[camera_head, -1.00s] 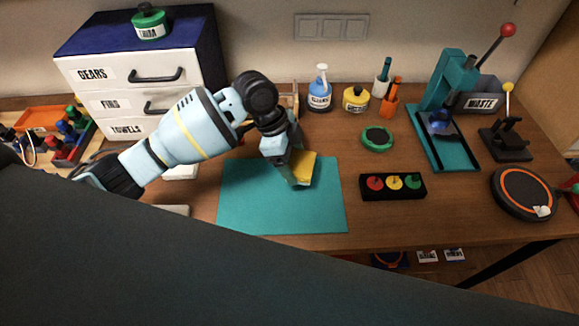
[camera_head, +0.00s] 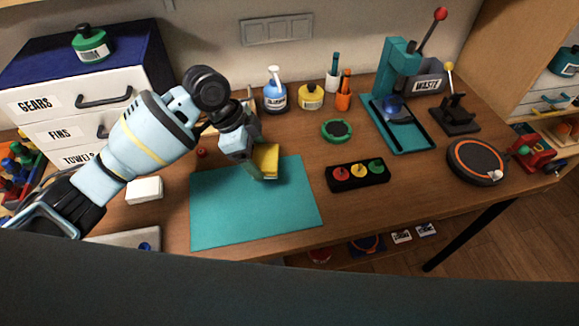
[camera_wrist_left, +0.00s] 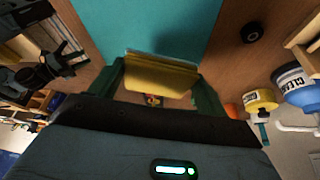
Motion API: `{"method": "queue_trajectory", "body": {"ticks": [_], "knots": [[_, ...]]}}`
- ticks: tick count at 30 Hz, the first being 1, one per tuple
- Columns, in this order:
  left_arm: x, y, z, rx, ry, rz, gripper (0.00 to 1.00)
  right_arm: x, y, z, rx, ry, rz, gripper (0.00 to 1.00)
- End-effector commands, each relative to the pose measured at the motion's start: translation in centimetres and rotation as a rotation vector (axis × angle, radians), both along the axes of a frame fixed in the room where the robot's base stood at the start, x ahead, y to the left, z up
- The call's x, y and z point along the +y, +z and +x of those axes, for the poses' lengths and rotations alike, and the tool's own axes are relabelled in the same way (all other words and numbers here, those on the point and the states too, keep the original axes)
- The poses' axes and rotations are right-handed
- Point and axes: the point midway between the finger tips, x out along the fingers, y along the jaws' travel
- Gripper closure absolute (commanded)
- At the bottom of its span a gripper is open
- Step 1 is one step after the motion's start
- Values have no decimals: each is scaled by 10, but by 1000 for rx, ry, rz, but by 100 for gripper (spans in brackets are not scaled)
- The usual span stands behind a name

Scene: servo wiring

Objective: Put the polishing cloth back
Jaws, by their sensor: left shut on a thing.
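My left gripper (camera_head: 262,174) is shut on a yellow cloth (camera_head: 266,158) above the back right part of the teal mat (camera_head: 250,215). In the left wrist view the cloth (camera_wrist_left: 160,76) is a folded yellow pad with a pale edge, spanning between the two fingers of the gripper (camera_wrist_left: 160,88). I cannot tell whether the cloth touches the mat. The drawer cabinet (camera_head: 84,95) at the left has labels reading GEARS, FINS and TOWELS; the TOWELS front (camera_head: 78,158) is partly hidden by my left arm. My right gripper is out of view.
A box with three coloured buttons (camera_head: 357,175) lies right of the mat. A teal press (camera_head: 398,80) stands farther right. A white block (camera_head: 144,190) lies left of the mat.

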Motion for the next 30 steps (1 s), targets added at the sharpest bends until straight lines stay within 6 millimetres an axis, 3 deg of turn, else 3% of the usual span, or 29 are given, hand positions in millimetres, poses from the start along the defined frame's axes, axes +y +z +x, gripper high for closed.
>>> {"method": "queue_trajectory", "body": {"ticks": [5, 21, 30], "knots": [[10, 4, -1, -2, 129, -1, 52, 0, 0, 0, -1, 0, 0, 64], [74, 47, -8, -7, 1115, -1, 52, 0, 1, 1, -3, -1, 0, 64], [95, 64, -12, -2, 1454, -1, 52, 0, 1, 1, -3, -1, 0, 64]]}}
